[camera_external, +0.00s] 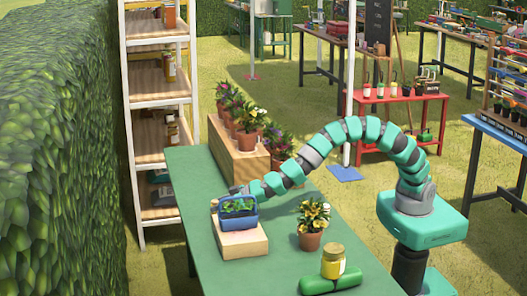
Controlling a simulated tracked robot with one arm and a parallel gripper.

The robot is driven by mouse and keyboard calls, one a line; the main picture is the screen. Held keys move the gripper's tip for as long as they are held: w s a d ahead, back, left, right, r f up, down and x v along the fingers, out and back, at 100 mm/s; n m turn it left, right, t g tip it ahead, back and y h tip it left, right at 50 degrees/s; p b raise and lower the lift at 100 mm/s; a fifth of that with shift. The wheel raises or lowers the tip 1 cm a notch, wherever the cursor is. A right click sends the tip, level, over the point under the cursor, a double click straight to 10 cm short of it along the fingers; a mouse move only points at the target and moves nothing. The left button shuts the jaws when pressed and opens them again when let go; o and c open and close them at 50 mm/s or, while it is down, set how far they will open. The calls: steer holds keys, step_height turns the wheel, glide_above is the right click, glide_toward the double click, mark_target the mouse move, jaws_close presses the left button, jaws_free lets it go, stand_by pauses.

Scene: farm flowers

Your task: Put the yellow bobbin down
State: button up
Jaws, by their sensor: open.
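A yellow, jar-shaped thing with a gold top (333,262) stands upright near the front right of the green table; it is the only clearly yellow object on the table top, and I cannot tell for sure that it is the bobbin. My gripper (238,190) is at the far left end of my arm, just behind a blue planter with green seedlings (238,215). Its jaws are open, but they are small and partly hidden by the planter. I cannot make out anything between them. The planter rests on a light wooden block (240,244).
The green table (275,272) also holds a yellow-flowered pot (312,240) and a green roll (322,284) by the yellow thing. A wooden stand (226,146) with several potted flowers runs along the back. A white shelf (158,98) stands left. The table's front left is clear.

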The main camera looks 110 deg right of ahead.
steer(key=shift+r, duration=0.1)
steer(key=shift+p+v, duration=1.4)
steer(key=shift+v, duration=4.6)
steer(key=s+a+r+n+t+y, duration=0.1)
steer(key=a+r+t+y, duration=0.15)
steer(key=r, duration=1.25)
steer(key=s+a+r+n+t+y, duration=0.1)
steer(key=a+r+n+t+y, duration=0.2)
steer(key=r, duration=1.2)
steer(key=s+d+r+g, duration=0.1)
steer(key=s+r+g, duration=0.1)
steer(key=s+r, duration=1.9)
steer(key=shift+s+d, duration=0.35)
steer(key=shift+s, duration=0.7)
steer(key=shift+r+g+h, duration=0.1)
steer(key=shift+g+h, duration=0.15)
